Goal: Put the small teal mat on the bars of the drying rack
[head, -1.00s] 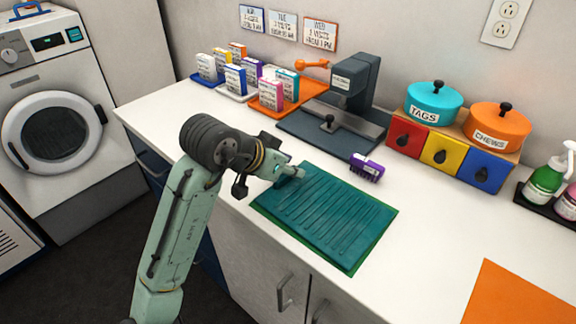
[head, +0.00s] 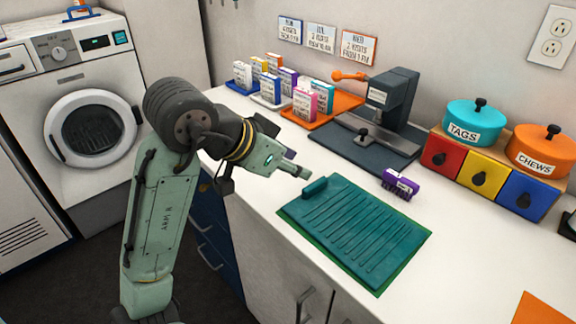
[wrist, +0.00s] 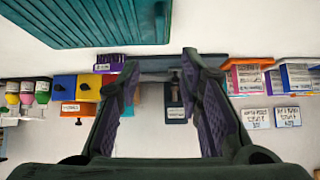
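The teal mat (head: 365,235), ribbed with a raised strip along its left end, lies flat on a slightly larger green sheet (head: 376,290) on the white counter. In the wrist view the ribbed mat (wrist: 95,22) fills the upper left. My gripper (head: 303,172) is just beyond the mat's far left corner, above the counter and apart from the mat. In the wrist view my gripper (wrist: 160,66) has its two fingers spread with nothing between them. I cannot make out a drying rack in either view.
A purple brush (head: 400,184) lies close behind the mat. A dark grey press (head: 390,105) and small boxes on trays (head: 335,108) stand farther back. Coloured drawers (head: 484,175) with lidded pots are at the right.

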